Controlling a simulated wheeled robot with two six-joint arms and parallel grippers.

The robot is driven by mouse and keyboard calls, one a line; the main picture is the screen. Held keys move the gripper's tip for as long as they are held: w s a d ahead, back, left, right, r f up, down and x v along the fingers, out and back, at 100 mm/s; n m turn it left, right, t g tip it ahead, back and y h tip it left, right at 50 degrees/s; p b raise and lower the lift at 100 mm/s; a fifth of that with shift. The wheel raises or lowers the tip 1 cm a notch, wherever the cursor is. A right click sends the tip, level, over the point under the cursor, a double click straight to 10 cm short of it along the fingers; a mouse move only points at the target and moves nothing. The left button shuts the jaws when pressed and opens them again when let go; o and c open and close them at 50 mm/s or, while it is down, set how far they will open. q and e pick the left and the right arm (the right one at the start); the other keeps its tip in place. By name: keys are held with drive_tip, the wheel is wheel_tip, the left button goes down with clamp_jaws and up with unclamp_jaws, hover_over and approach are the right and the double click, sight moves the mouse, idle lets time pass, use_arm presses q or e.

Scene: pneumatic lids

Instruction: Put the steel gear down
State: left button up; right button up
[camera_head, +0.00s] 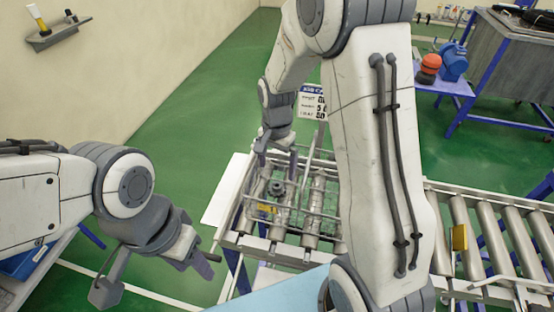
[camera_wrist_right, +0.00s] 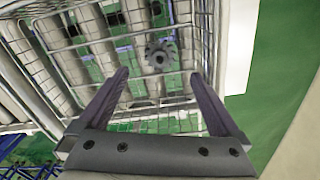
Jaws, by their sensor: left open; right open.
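The steel gear (camera_head: 277,187) is a small dark toothed disc inside a wire basket (camera_head: 291,212) on the roller conveyor. In the right wrist view the gear (camera_wrist_right: 161,54) lies beyond my fingertips, against the basket's wires, with nothing gripping it. My right gripper (camera_head: 277,151) is open and empty above the basket, pointing down; its two spread fingers (camera_wrist_right: 163,80) also show in the wrist view. A gap appears to separate them from the gear. My left gripper (camera_head: 153,277) is open and empty at the lower left, away from the basket.
The roller conveyor (camera_head: 482,237) runs to the right, partly hidden behind my right arm. A sign (camera_head: 313,103) stands behind the basket. A blue-legged table (camera_head: 440,86) with orange and blue items is at the back right. A wall shelf (camera_head: 57,35) is upper left.

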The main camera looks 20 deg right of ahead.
drive_tip(key=s+a+r+n, duration=0.5)
drive_tip(key=s+a+r, duration=0.1)
drive_tip(key=a+r, duration=0.15)
drive_tip(key=s+a+n, duration=0.3)
drive_tip(key=s+n, duration=0.3)
drive_tip(key=s, duration=0.3)
drive_tip(key=s+a+r+n+y, duration=0.1)
drive_tip(key=s+a+n, duration=0.2)
drive_tip(key=s+n, duration=0.3)
drive_tip(key=s, duration=0.2)
drive_tip(key=shift+s+a+r+n+b, duration=0.15)
drive_tip(key=shift+s+r+n+b, duration=0.15)
drive_tip(key=shift+s, duration=0.1)
